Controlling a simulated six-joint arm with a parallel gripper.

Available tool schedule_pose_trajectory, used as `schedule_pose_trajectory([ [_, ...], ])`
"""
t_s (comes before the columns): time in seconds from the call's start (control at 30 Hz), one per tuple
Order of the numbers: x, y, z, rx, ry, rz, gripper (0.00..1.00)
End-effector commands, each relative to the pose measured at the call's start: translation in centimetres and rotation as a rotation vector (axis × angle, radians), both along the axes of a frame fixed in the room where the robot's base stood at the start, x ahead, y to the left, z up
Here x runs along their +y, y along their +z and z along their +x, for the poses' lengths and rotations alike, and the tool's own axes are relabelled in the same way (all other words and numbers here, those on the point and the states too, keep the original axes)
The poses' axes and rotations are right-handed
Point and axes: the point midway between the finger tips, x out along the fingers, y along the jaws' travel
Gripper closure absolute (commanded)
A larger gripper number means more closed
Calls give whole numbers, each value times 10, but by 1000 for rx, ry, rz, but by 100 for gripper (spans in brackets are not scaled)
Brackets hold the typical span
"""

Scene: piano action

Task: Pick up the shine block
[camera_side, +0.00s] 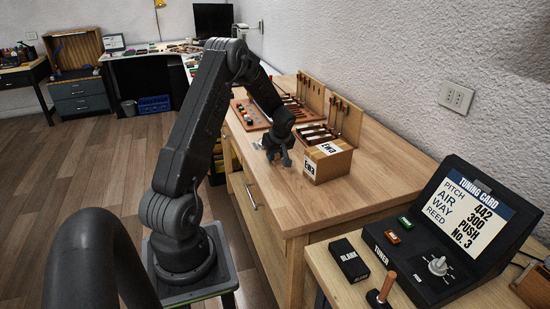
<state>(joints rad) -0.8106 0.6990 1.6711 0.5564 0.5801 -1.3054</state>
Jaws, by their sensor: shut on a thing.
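My gripper (278,157) points down over the wooden bench, just left of a box with white labels. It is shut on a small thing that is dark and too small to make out. I cannot tell whether this is the shine block, and no other block can be surely read as it. The held thing is low, close to the bench top; whether it touches the wood cannot be told. My arm hides part of the bench behind the gripper.
The labelled box (328,161) stands close on the right of my gripper. Behind are a red-brown board (247,116) with small coloured pieces and upright tool racks (345,121). The bench front (330,204) is clear. A tuner (425,262) and black "BLANK" box (349,261) stand lower right.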

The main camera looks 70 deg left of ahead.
Motion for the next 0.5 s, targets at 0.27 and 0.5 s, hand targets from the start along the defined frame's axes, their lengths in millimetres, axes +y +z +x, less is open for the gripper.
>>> schedule_pose_trajectory([
  [0.27, 0, 3, 0, -1, 0, 1, 92],
  [0.5, 1, 28, 0, -2, 1, 4, 92],
])
